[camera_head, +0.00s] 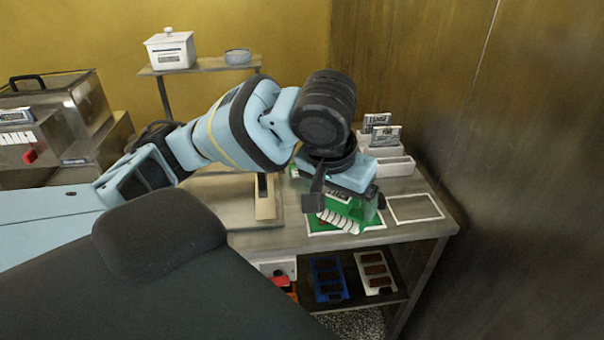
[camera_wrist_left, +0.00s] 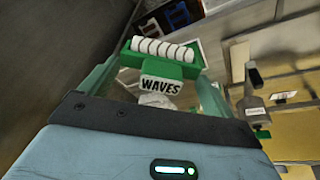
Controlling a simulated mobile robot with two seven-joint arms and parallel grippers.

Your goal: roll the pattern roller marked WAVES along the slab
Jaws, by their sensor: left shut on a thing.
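The WAVES pattern roller has a green frame, a white ridged barrel and a label block reading WAVES. In the head view its barrel (camera_head: 338,222) shows just below my left gripper (camera_head: 346,198), low over a green, white-edged area (camera_head: 372,222) of the table. In the left wrist view the roller (camera_wrist_left: 160,62) sits between the fingers of my left gripper (camera_wrist_left: 158,84), which is shut on it. I cannot tell whether the barrel touches anything below. The slab is not clearly visible; my gripper and the roller cover much of that spot. My right gripper is not in view.
A white-outlined grey rectangle (camera_head: 415,207) lies right of the green area. White holders (camera_head: 390,166) with cards stand behind. A beige board with a dark-topped piece (camera_head: 264,205) lies left. Below are a blue tray (camera_head: 318,293) and a white tray (camera_head: 393,289). A wall closes the right.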

